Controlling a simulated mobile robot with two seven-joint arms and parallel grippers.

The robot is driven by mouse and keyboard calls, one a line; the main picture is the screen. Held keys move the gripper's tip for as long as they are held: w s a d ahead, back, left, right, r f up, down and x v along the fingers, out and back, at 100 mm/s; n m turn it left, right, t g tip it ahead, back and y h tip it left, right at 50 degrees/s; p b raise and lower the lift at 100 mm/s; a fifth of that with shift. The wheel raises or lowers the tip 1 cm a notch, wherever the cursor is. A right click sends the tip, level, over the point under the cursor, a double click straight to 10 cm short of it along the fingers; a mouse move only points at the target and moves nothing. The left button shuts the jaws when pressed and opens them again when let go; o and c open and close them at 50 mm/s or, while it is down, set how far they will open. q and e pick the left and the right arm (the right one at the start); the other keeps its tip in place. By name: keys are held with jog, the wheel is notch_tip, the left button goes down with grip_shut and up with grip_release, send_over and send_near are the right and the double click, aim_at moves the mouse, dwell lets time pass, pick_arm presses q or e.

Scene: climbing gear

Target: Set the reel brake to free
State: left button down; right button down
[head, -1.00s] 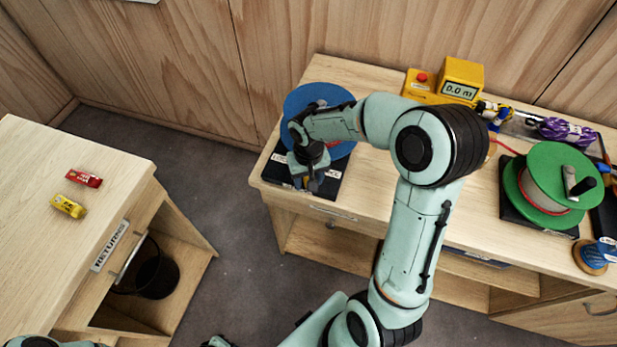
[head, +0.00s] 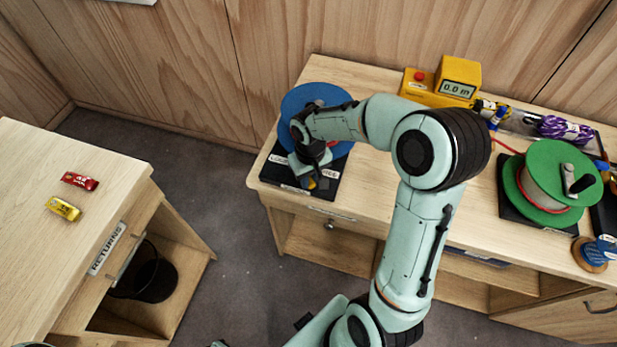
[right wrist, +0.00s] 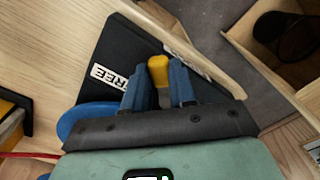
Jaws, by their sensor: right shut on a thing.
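The blue reel (head: 302,103) stands on a black base (head: 328,189) at the left end of the workbench; my right arm covers part of it. My right gripper (head: 312,181) reaches down at the base's front. In the right wrist view my right gripper (right wrist: 158,88) is shut on the brake lever, whose yellow knob (right wrist: 158,70) shows between the blue fingers. The white FREE label (right wrist: 117,80) lies left of the fingers there. A second label (right wrist: 187,60) is mostly hidden behind the right finger. My left gripper is not in view.
A green reel (head: 555,180) stands at the right of the workbench. A yellow meter (head: 458,80) reading 0.0 m stands at the back. A returns desk (head: 60,265) with a red bar (head: 79,181) and a yellow bar (head: 63,208) is at left. Floor lies between.

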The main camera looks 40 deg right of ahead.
aim_at(310, 181)
jog(key=c, duration=0.9)
grip_release()
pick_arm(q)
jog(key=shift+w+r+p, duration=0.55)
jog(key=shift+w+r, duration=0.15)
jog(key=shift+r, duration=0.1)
pick_arm(e)
notch_tip(310, 181, up, 14)
jog(key=shift+f, duration=0.25)
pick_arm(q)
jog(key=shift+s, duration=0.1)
